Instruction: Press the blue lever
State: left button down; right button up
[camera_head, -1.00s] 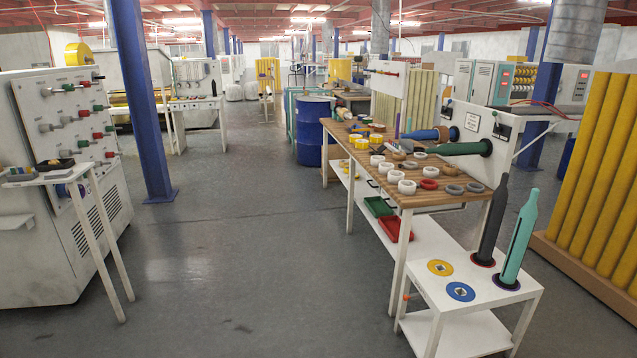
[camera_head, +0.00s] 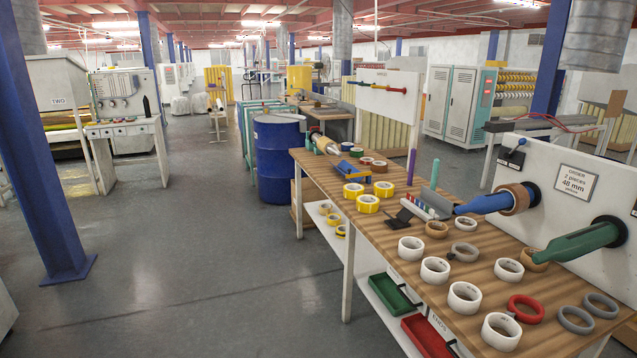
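A small lever with a blue tip (camera_head: 521,142) is on the upper left of the white machine panel (camera_head: 560,215), at the right of the view. Its base looks dark. Below it a blue tapered spindle (camera_head: 485,204) sticks out to the left and carries a brown tape roll (camera_head: 516,199). A green tapered spindle (camera_head: 580,243) sticks out lower and further right. Neither of my grippers is in view.
A wooden-topped table (camera_head: 400,262) runs along the panel, with several white, yellow, grey and red rolls on it. Green (camera_head: 394,296) and red (camera_head: 427,337) trays sit on its lower shelf. A blue drum (camera_head: 277,160) stands beyond. The floor at left centre is clear.

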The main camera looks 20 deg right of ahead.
aim_at(523, 141)
jog(key=i, duration=1.95)
jog(key=z, duration=2.8)
